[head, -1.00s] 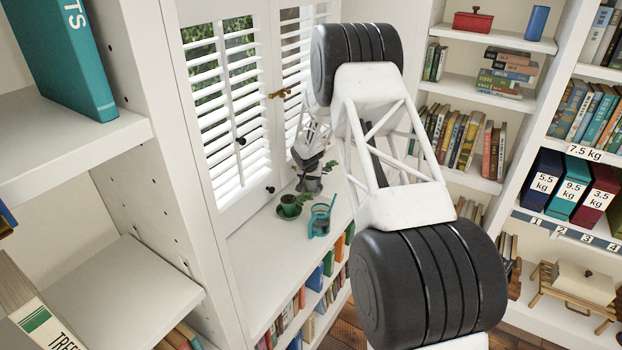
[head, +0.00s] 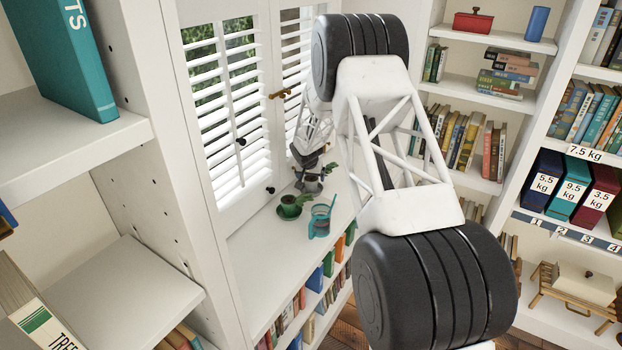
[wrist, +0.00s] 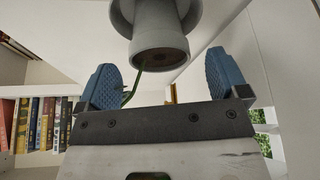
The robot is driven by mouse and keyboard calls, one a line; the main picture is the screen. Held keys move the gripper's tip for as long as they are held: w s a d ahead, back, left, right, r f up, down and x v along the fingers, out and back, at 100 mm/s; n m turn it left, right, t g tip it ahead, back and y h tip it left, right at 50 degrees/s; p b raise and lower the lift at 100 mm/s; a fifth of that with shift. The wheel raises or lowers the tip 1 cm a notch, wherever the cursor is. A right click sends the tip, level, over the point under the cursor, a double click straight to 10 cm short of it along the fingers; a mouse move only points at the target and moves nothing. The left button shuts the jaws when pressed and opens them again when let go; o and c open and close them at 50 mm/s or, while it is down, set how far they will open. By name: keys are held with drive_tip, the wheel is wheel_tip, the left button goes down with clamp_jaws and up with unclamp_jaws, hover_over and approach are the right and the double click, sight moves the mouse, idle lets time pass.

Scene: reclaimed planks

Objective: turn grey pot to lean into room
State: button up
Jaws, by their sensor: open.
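The grey pot (head: 312,184) stands on the white shelf top by the shutters, with a green plant showing at its right. My gripper (head: 308,160) is at the far end of my arm, just above and behind the pot; its fingers are too small to make out there. In the wrist view, the grey pot (wrist: 160,35) is at the top centre, with a brown round face and a thin green stem. My gripper (wrist: 160,73) is open, its blue finger pads left and right of the pot with gaps on both sides.
Louvred shutters (head: 238,120) rise behind. The shelf top (head: 262,262) is bare nearer to me.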

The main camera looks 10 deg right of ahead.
drive_tip(key=shift+v, duration=2.65)
drive_tip(key=s+a+r+n+g, duration=0.1)
drive_tip(key=s+a+r+n, duration=0.1)
drive_tip(key=s+r, duration=2.65)
drive_tip(key=s+a+n+y, duration=0.1)
drive_tip(key=s+a+n, duration=0.1)
drive_tip(key=s, duration=3.7)
drive_tip(key=shift+a+r+n+g+y, duration=0.25)
drive_tip(key=shift+r+n+g+y, duration=0.15)
drive_tip(key=shift+r, duration=0.1)
